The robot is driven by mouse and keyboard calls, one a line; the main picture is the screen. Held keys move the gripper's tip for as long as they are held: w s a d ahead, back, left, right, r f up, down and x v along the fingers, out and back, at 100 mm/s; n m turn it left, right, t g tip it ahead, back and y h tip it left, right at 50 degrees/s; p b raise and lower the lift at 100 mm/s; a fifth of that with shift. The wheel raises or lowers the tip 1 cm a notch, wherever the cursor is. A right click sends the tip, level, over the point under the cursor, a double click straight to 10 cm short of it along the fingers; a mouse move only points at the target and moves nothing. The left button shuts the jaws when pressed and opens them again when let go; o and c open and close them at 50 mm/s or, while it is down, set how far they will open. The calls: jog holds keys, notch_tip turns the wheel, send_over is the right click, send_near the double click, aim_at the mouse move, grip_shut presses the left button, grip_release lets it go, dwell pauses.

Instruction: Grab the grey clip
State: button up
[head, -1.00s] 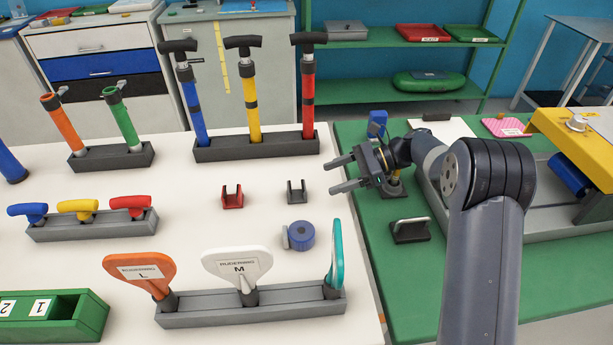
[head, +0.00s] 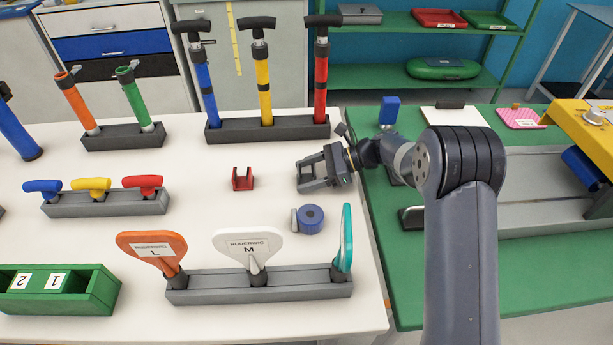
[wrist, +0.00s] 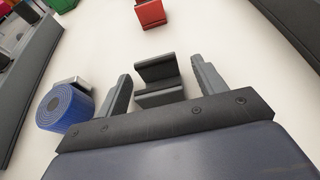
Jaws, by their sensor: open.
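The grey clip (wrist: 160,80) lies on the white table, and in the wrist view it sits between the two open fingers of my gripper (wrist: 162,88). Gaps show between the clip and both fingers, so neither seems to touch it. In the head view my gripper (head: 312,172) is low over the white table, and it hides most or all of the grey clip there. A similar red clip (head: 242,179) stands to the left of my gripper; it also shows ahead in the wrist view (wrist: 151,13).
A blue roll (head: 311,219) lies just in front of my gripper, also in the wrist view (wrist: 64,108). A grey rack (head: 260,289) with paddles stands nearer. A dark rack (head: 268,130) with pumps stands behind. Bare table lies left of the red clip.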

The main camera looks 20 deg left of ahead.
jog(key=c, duration=1)
jog(key=shift+r, duration=0.1)
jog(key=shift+c, duration=0.2)
